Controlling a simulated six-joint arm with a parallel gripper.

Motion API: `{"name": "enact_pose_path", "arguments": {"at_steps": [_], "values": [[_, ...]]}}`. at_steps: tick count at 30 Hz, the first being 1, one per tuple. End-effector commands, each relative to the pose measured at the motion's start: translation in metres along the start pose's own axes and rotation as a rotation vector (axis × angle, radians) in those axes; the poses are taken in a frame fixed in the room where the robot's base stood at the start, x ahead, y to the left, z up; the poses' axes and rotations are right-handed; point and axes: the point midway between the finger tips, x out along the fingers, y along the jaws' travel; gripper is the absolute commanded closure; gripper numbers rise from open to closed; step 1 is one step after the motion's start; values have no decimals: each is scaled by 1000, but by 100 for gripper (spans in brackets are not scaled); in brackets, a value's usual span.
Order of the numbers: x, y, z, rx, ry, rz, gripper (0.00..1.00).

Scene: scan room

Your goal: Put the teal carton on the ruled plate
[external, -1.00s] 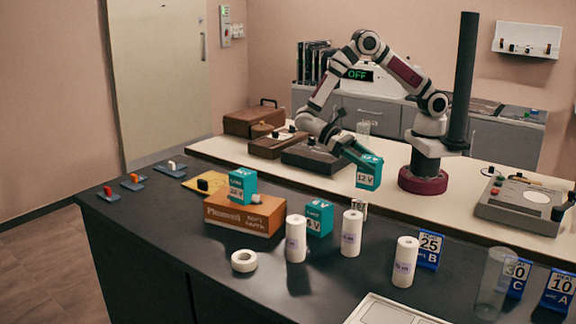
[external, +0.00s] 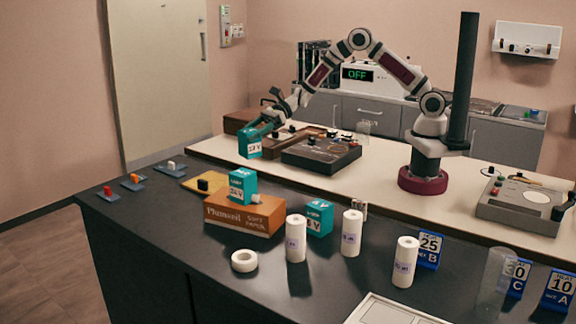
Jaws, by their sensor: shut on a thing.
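A teal carton marked 12 V (external: 249,146) hangs in my gripper (external: 257,134), above the back left part of the counter. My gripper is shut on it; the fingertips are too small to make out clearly. A second teal carton (external: 242,187) stands on an orange-brown paper box (external: 232,219). A third teal carton (external: 319,217) stands on the dark counter to the right of that box. A pale plate with a lined border (external: 385,312) lies at the bottom edge and is partly cut off; I cannot tell for sure that it is the ruled plate.
Several white rolls (external: 296,239) stand upright on the dark counter, with a tape ring (external: 244,261) lying left of them. A clear cylinder (external: 494,283) and blue number signs (external: 429,250) stand at the right. A yellow plate (external: 204,184) and dark instrument (external: 321,153) lie near the held carton.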

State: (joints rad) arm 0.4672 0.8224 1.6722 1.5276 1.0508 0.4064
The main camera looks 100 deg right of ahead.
Motion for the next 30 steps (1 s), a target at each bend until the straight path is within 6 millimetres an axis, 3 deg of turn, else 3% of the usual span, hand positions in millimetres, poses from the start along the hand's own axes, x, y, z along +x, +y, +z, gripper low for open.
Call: {"name": "enact_pose_path", "arguments": {"at_steps": [1,3,6,11,14,21,26,30], "values": [[-11,-27,-4,41,0,-96,85],[-26,-60,-11,94,1,-222,85],[-46,-93,-20,148,1,-356,85],[-58,-115,-30,190,1,-456,85],[-34,-109,-35,195,2,-463,85],[45,-87,-48,191,2,-461,85],[68,-82,-55,193,1,-464,85],[79,-82,-81,193,1,-464,85]]}}
